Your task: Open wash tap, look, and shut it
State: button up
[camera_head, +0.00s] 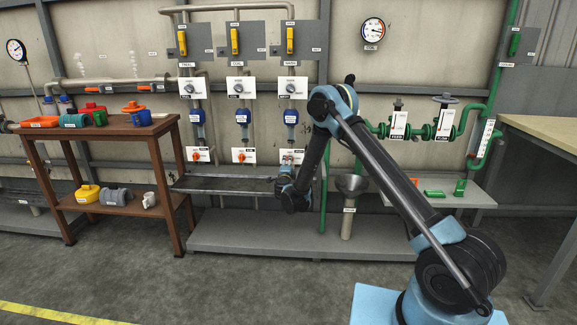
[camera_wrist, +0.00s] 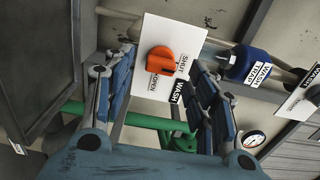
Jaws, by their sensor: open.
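The wash tap is an orange knob (camera_wrist: 168,61) on a white plate (camera_wrist: 187,30) marked WASH, SHUT and OPEN in the wrist view. I cannot tell for sure which mark the knob points at. My gripper (camera_wrist: 162,76) is open, its blue-grey fingers spread to either side of the knob, with no clear contact. In the head view my gripper (camera_head: 287,178) is low at the right-hand column of the wall panel, just in front of and below a white plate (camera_head: 291,155), whose knob is mostly hidden.
Two similar orange knobs (camera_head: 197,155) (camera_head: 244,155) sit to the left. A blue WASH TRAP (camera_wrist: 250,66) lies beside the wash plate. A metal shelf (camera_head: 225,184) runs below, with a funnel (camera_head: 351,184) to the right. Green pipework (camera_head: 470,108) and a brown rack (camera_head: 150,128) flank the panel.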

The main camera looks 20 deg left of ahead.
jog(key=v, duration=0.8)
